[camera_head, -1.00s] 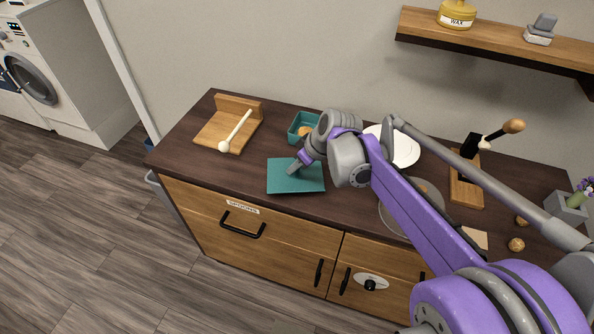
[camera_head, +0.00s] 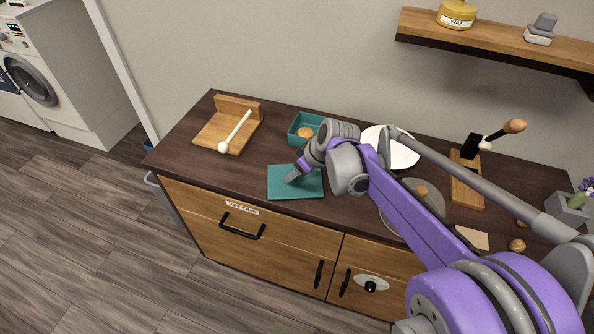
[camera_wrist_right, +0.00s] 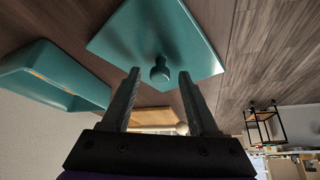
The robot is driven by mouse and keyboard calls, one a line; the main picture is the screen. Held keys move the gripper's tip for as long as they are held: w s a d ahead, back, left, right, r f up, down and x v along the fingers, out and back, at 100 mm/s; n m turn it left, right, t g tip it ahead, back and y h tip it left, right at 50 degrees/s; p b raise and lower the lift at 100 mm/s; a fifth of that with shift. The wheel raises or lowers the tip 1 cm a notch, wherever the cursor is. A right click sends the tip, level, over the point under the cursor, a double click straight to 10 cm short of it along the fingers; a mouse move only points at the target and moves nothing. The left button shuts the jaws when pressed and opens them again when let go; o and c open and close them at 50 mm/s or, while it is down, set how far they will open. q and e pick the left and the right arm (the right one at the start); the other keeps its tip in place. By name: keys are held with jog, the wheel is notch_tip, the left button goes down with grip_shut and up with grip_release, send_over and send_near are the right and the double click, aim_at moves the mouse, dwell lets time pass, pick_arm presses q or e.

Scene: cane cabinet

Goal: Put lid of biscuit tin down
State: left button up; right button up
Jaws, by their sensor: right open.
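The biscuit tin's lid (camera_head: 308,187) is a teal square plate that appears to lie flat on the dark counter near its front edge. My right gripper (camera_head: 291,179) is over the lid. In the wrist view its fingers (camera_wrist_right: 158,75) are open, one on each side of the knob with gaps between. The open teal tin (camera_head: 304,130) stands behind the lid with an orange-brown biscuit inside; it also shows in the wrist view (camera_wrist_right: 55,78). My left gripper is out of view.
A wooden stand (camera_head: 213,131) with a pale stick is left of the tin. White plates (camera_head: 397,150), a clear round cover (camera_head: 430,208) and a wooden board (camera_head: 466,185) are at the right. Bare counter (camera_head: 240,172) lies left of the lid.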

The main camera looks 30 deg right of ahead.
jog(key=shift+r, duration=0.25)
jog(key=p+v, duration=0.2)
jog(key=v, duration=1)
jog(key=s+a+f+m+h, duration=0.1)
jog(key=s+a+f+m, duration=0.2)
jog(key=s+a+f, duration=0.9)
jog(key=s+f, duration=0.2)
jog(key=s, duration=0.2)
jog(key=shift+m+g+h, duration=0.3)
jog(key=shift+h, duration=0.1)
jog(key=shift+a, duration=0.2)
jog(key=r+p, duration=0.2)
jog(key=w+r+p, duration=0.1)
jog(key=r+p, duration=0.1)
jog(key=r, duration=0.1)
jog(key=shift+r, duration=0.25)
